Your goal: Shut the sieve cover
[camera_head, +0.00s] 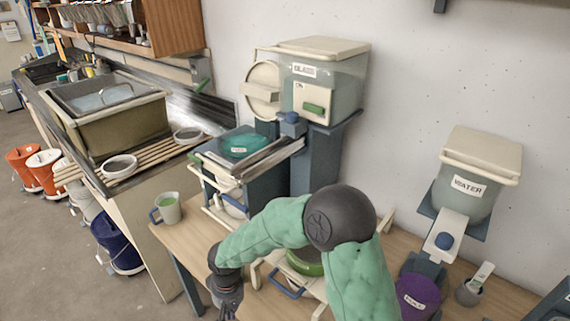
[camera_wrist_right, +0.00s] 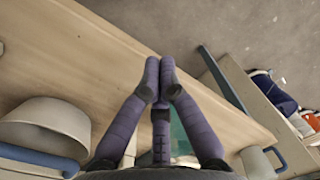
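A blue-framed box (camera_head: 205,156) with a teal, labelled top (camera_head: 243,145) stands on the table below the glaze tank (camera_head: 345,82); the label is too small to read. A round cream cover with a handle (camera_head: 262,90) stands upright at the tank's left side. I cannot tell which of these is the sieve cover. My right gripper (camera_head: 228,298) is low at the table's front edge, apart from both. In the right wrist view its fingertips (camera_wrist_right: 160,66) meet with nothing visible between them. My left gripper is out of view.
My right forearm partly hides a green-topped bowl (camera_head: 305,264). The water tank (camera_head: 470,182) and a purple pot (camera_head: 418,295) are at right. The sink (camera_head: 110,108) is at left.

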